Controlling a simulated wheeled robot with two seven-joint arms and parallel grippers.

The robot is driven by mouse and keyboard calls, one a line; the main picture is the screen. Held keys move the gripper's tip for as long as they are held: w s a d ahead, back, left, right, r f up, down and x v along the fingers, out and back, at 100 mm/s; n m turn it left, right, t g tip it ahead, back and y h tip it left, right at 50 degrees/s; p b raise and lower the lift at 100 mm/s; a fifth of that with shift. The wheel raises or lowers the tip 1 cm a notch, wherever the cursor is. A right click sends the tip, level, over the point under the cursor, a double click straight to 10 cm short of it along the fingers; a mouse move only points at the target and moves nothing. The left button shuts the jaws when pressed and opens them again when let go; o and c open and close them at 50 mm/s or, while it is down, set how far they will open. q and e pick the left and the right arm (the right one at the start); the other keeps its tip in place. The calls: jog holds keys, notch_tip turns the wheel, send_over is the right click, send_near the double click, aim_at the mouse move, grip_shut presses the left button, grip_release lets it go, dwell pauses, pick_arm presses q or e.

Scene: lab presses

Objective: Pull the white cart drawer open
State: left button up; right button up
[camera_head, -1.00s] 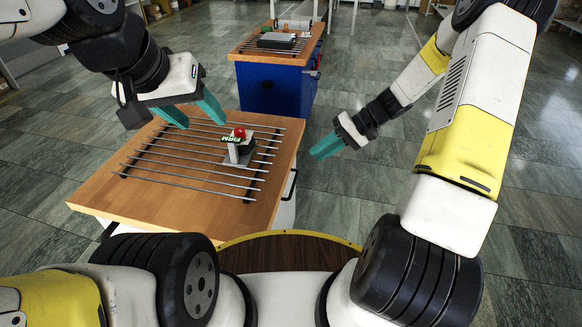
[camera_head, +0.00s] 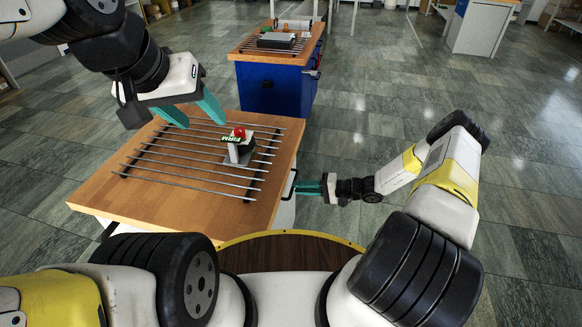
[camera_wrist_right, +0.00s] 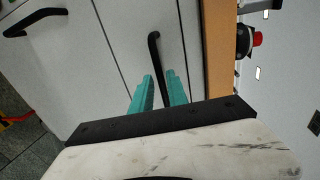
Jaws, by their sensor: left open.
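The white cart has a wooden top (camera_head: 100,195); its white front, with a drawer (camera_wrist_right: 140,28), fills much of the right wrist view. A black bar handle (camera_wrist_right: 154,50) stands out from the drawer and also shows at the cart's right side in the head view (camera_head: 291,184). My right gripper (camera_head: 298,188) is at this handle. In the right wrist view its teal fingers (camera_wrist_right: 160,80) lie on either side of the handle's lower part; contact is unclear. My left gripper (camera_head: 196,116) is open and empty above the cart top's back edge.
A rack of metal bars (camera_head: 190,181) and a small press with a red knob (camera_head: 239,133) stand on the cart top. A second black handle (camera_wrist_right: 35,18) is on a neighbouring panel. A blue cart (camera_head: 270,90) stands behind.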

jog(key=shift+x, duration=1.8)
jog(key=shift+c, duration=0.2)
grip_shut()
